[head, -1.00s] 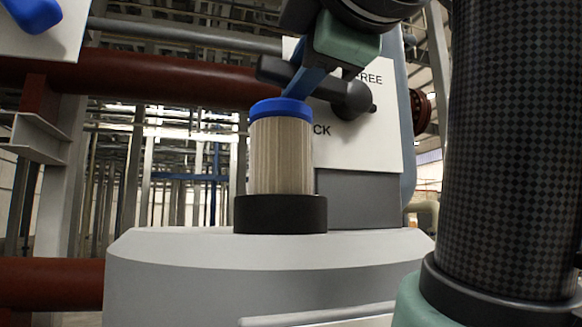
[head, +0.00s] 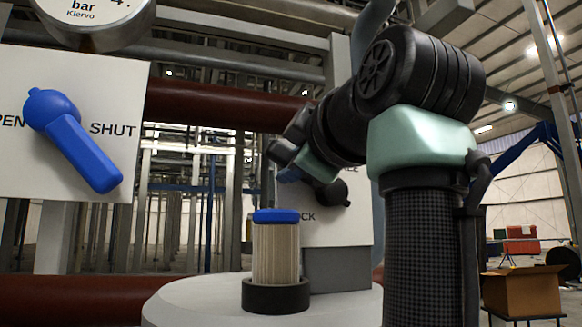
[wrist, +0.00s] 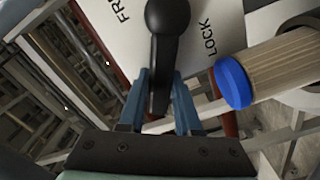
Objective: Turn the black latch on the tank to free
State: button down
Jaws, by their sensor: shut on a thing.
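The black latch (wrist: 167,30) is a round knob with a bar handle, mounted on a white plate (wrist: 105,20) marked with FREE and LOCK. In the head view the latch knob (head: 332,195) shows on the plate, with LOCK below it and FREE above, partly covered. My gripper (wrist: 160,88) is shut on the handle, one blue finger on each side. In the wrist view the handle points between the two words. In the head view my gripper (head: 288,172) hides most of the handle.
A blue-capped pleated filter (head: 276,250) stands in a black ring on the pale tank top (head: 200,305), just below my gripper. A blue valve handle (head: 85,155) on an OPEN/SHUT plate is at left. A gauge (head: 95,15) hangs above it. A cardboard box (head: 520,293) sits at right.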

jog(key=c, duration=0.9)
grip_release()
jog(key=shift+w, duration=0.15)
jog(key=b+v, duration=0.5)
jog(key=v, duration=0.8)
